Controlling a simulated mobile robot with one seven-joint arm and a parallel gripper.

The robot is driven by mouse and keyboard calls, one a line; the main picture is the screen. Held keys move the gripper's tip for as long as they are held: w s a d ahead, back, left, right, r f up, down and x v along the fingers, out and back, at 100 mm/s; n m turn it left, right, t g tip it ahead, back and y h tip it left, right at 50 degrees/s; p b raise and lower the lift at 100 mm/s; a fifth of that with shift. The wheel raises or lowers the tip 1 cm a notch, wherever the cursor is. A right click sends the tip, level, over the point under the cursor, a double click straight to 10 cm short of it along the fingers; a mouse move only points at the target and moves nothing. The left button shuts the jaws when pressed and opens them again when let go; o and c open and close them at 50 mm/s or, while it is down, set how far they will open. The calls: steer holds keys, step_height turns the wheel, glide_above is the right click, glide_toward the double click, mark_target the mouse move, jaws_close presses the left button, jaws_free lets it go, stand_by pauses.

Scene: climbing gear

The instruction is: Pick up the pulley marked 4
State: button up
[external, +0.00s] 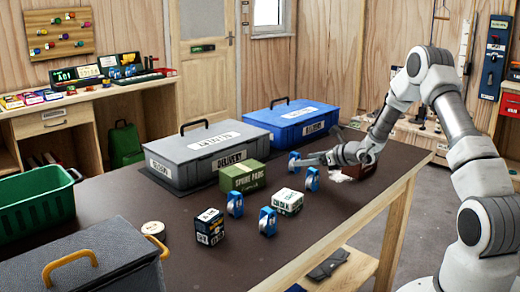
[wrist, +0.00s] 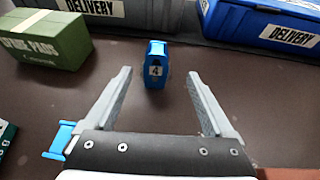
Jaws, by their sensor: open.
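The pulley marked 4 (wrist: 155,70) is blue with a dark number label. It stands upright on the dark tabletop in the wrist view, ahead of my gripper (wrist: 160,76) and roughly centred between the fingertips. In the external view, this appears to be the blue pulley (external: 293,161) at the tips of my gripper (external: 304,160). My gripper is open and empty, its fingers low over the table. Contact with the pulley cannot be told. Another blue pulley (wrist: 59,140) shows beside the gripper's left side, partly hidden; its mark is not visible.
Other blue pulleys stand nearer the front (external: 235,203) (external: 268,221). A green box (external: 244,176) is left of my gripper, and a white-green box (external: 289,202) is in front. Grey (external: 185,160) and blue (external: 291,124) delivery cases stand behind. Bare tabletop surrounds the marked pulley.

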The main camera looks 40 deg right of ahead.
mark_target(291, 161)
steer(key=shift+x, duration=1.25)
steer(key=x, duration=0.4)
steer(key=shift+w+a+r, duration=0.15)
steer(key=shift+w+a, duration=0.05)
steer(key=shift+a, duration=0.1)
steer(key=shift+w+f, duration=0.25)
steer(key=shift+w, duration=0.45)
jaws_close()
